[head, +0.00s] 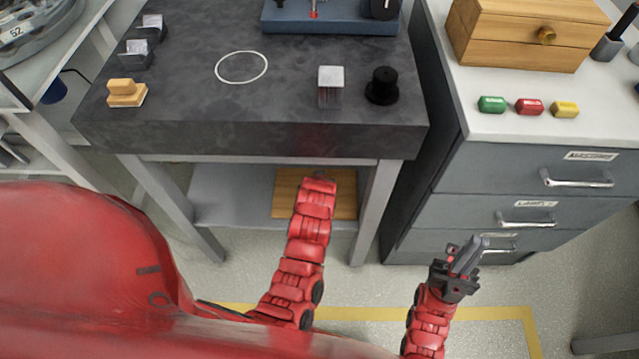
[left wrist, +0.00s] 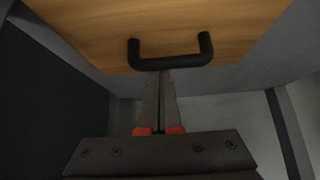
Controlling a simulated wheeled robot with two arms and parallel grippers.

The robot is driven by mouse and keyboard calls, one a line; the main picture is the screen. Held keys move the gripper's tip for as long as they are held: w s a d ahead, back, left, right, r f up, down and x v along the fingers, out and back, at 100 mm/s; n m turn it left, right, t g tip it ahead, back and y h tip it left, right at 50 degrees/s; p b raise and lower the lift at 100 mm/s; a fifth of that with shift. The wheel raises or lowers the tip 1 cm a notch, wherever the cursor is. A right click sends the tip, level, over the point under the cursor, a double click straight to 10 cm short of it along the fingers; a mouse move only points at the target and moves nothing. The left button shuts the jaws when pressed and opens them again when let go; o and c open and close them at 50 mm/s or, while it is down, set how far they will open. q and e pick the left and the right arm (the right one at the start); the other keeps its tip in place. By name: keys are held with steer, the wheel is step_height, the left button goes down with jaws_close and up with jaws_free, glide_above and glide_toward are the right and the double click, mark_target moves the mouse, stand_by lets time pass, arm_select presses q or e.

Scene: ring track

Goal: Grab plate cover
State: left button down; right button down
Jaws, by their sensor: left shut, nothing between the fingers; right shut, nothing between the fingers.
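A wooden board (left wrist: 80,22) with a black bar handle (left wrist: 172,63) fills the top of the left wrist view; it looks like the plate cover. In the head view the wooden board (head: 285,198) shows on the shelf under the dark table, partly behind my left arm. My left gripper (left wrist: 160,76) is shut and empty, its fingertips close to the handle's bar; whether they touch I cannot tell. My right gripper (head: 470,252) is shut and empty, held low before the drawer cabinet.
The dark table (head: 200,110) overhangs my left arm, with a table leg (head: 375,210) to its right. A grey drawer cabinet (head: 480,190) stands at right. A white-topped block (head: 331,85) and black knob (head: 382,87) stand near the table's front edge. Floor between is open.

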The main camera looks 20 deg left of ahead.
arm_select(q)
steer(key=shift+w+a+f, duration=0.15)
steer(key=shift+w+f, duration=0.15)
steer(key=shift+f, duration=0.1)
steer(key=shift+s, duration=0.25)
steer(key=s+p, duration=0.1)
steer(key=s, duration=0.1)
steer(key=s+d+p, duration=0.1)
steer(key=s, duration=0.1)
steer(key=s+d+p, duration=0.1)
steer(key=s, duration=0.2)
steer(key=shift+s+d+p, duration=0.1)
steer(key=shift+p, duration=0.3)
steer(key=shift+s, duration=0.2)
